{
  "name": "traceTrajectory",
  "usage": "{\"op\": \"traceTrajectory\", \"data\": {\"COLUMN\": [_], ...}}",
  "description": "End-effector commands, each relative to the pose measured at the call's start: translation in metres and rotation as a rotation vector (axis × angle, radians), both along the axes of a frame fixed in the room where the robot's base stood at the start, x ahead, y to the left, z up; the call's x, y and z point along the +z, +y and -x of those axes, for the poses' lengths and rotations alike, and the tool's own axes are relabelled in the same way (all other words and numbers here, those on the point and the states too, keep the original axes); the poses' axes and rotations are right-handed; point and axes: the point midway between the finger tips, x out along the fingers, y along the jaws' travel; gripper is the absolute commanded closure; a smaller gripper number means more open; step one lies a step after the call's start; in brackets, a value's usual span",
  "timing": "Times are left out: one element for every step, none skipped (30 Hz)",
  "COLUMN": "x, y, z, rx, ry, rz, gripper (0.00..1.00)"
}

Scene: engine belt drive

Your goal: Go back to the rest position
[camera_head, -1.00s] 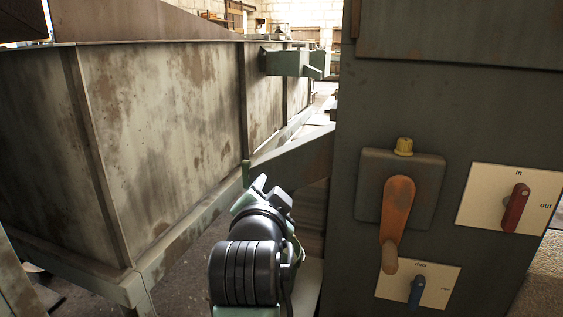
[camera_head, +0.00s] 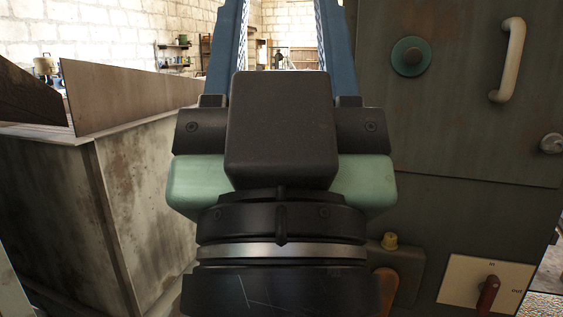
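My gripper (camera_head: 283,25) is raised in the middle of the head view, seen from behind. Its two blue fingers point up and away and stand wide apart, running out at the top edge. The room shows between them and nothing is seen held, so it is open. The fingertips are cut off. The dark wrist and pale green gripper body hide part of the cabinet's left side and the space behind.
A stained metal bin (camera_head: 145,205) stands on the left.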

Motion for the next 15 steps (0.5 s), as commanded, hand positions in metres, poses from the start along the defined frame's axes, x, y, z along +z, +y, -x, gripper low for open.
{"op": "traceTrajectory", "data": {"x": [0.034,0.043,0.056,0.065,0.074,0.087,0.096,0.106,0.118,0.127,0.137,0.149,0.159,0.168,0.180], "y": [0.000,0.000,0.000,0.000,0.000,0.000,0.000,0.000,0.000,0.000,0.000,0.000,0.000,0.000,0.000], "z": [0.000,0.000,0.000,0.000,0.000,0.000,-0.001,-0.001,-0.001,-0.001,-0.001,-0.001,-0.001,-0.001,-0.001], "rx": [0.001,0.001,0.001,0.001,0.001,0.001,0.001,0.001,0.001,0.001,0.001,0.001,0.002,0.002,0.002], "ry": [0.001,0.001,0.001,0.001,0.001,0.002,0.002,0.002,0.002,0.002,0.002,0.002,0.002,0.002,0.002], "rz": [-0.001,-0.001,-0.001,-0.001,-0.001,-0.001,0.000,0.000,0.000,0.000,0.000,0.000,-0.001,-0.001,-0.001], "gripper": [0.50,0.50,0.50,0.50,0.50,0.50,0.50,0.50,0.50,0.50,0.50,0.50,0.50,0.50,0.50]}}
